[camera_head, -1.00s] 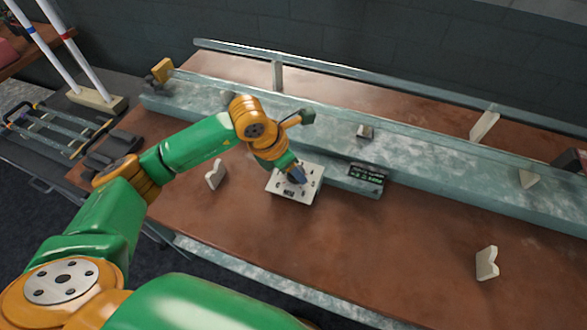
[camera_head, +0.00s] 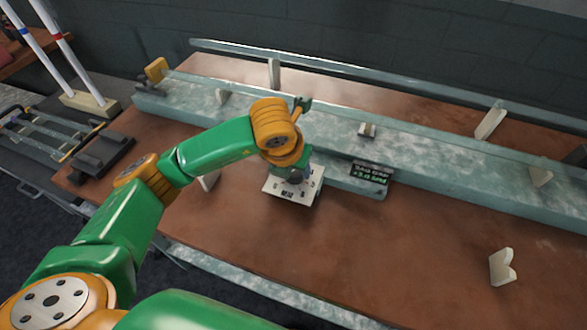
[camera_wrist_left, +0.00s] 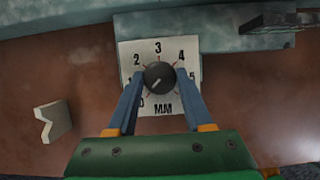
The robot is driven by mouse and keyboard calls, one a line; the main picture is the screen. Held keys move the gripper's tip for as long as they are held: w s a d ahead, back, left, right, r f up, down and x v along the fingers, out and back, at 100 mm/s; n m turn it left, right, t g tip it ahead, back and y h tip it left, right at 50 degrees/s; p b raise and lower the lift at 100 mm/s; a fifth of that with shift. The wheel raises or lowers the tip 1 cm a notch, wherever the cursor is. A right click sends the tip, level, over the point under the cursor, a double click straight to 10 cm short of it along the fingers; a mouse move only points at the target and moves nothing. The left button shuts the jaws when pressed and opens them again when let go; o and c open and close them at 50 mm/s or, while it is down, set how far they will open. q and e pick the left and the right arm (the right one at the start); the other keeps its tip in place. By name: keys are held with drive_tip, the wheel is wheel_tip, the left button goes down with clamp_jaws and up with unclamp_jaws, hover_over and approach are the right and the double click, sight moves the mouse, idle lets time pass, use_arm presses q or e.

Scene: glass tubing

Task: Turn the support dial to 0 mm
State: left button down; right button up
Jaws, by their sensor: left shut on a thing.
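The support dial is a dark round knob (camera_wrist_left: 159,78) on a white plate marked 2, 3, 4, 5 and MM in the left wrist view. My left gripper (camera_wrist_left: 160,88) is shut on the knob, one blue finger at each side.
A small display with green text (camera_head: 370,174) stands right of the plate. A long grey beam (camera_head: 440,160) and a glass tube (camera_head: 350,70) run behind.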

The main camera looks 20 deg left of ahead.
idle(0.5)
use_arm(q)
drive_tip(key=shift+c, duration=1.5)
unclamp_jaws()
drive_tip(key=v, duration=0.7)
drive_tip(key=shift+b, duration=0.3)
drive_tip(key=shift+r, duration=0.1)
